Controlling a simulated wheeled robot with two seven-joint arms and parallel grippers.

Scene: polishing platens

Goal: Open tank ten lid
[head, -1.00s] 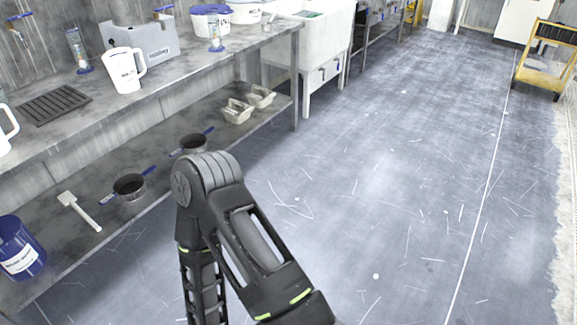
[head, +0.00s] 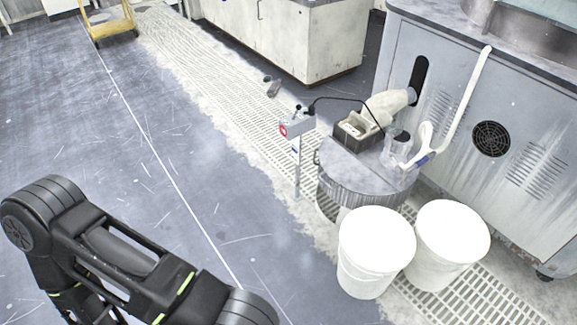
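No lid with a readable "ten" shows in the head view. A round grey drum (head: 350,185) stands at the right beside a grey machine cabinet, with a flat top that carries a dark box and a clear vessel. Two white round buckets (head: 375,245) (head: 452,240) stand in front of it, and their tops look closed and plain white. Whether any of these is tank ten cannot be told. One of my black arms crosses the lower left, well apart from the drum and buckets. Neither gripper is in view.
The grey cabinet (head: 450,130) with a sink on top fills the right side. A small post with a grey box (head: 298,128) stands left of the drum. A white bench (head: 285,35) is at the back, a yellow cart (head: 108,28) far left. The blue-grey floor at left is clear.

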